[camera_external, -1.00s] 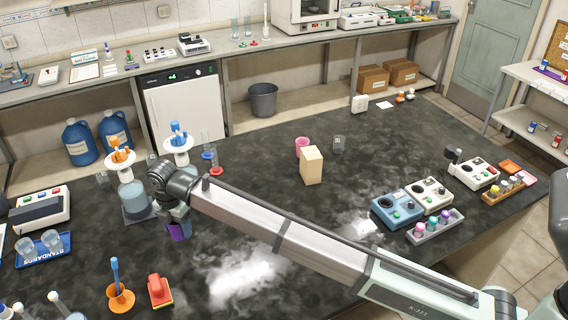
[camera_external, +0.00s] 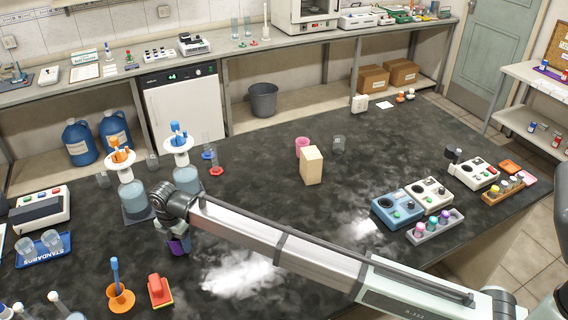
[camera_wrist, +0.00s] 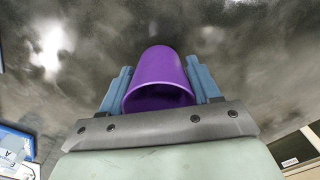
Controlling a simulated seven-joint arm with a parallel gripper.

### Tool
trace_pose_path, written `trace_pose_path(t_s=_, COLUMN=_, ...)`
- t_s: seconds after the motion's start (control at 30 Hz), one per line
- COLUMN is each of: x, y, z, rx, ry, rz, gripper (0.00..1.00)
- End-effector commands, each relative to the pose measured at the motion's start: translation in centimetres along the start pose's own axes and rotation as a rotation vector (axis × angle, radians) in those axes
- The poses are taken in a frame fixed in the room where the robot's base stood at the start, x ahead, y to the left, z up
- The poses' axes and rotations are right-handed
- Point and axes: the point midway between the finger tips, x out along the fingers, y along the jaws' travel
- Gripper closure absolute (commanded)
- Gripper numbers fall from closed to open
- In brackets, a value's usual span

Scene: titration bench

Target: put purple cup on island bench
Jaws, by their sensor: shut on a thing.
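The purple cup (camera_external: 178,247) is at my gripper (camera_external: 180,238) on the left side of the dark island bench (camera_external: 270,220). In the wrist view the purple cup (camera_wrist: 160,75) sits between the two blue fingers of my gripper (camera_wrist: 160,88), which is shut on it. Its open rim faces the wrist camera. Most of the cup is hidden by my gripper in the external view. I cannot tell whether the cup touches the bench top.
Burette stands with blue flasks (camera_external: 134,198) stand close left of my gripper. A pink cup (camera_external: 301,147) and a tan block (camera_external: 312,166) stand farther back.

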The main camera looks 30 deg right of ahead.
Motion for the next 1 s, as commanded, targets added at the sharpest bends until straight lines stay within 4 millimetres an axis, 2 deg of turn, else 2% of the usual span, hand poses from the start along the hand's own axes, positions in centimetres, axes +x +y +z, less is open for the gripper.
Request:
trace_pose_path(t_s=0.13, x=1.4, y=0.0, z=0.0, rx=0.000, ry=0.000, rz=0.000, gripper=0.67)
trace_pose_path(t_s=0.5, x=1.7, y=0.0, z=0.0, rx=0.000, ry=0.000, rz=0.000, gripper=0.67)
trace_pose_path(t_s=0.53, x=1.7, y=0.0, z=0.0, rx=0.000, ry=0.000, rz=0.000, gripper=0.38)
trace_pose_path(t_s=0.8, x=1.7, y=0.0, z=0.0, rx=0.000, ry=0.000, rz=0.001, gripper=0.13)
trace_pose_path(t_s=1.0, x=1.6, y=0.0, z=0.0, rx=0.000, ry=0.000, rz=0.001, gripper=0.13)
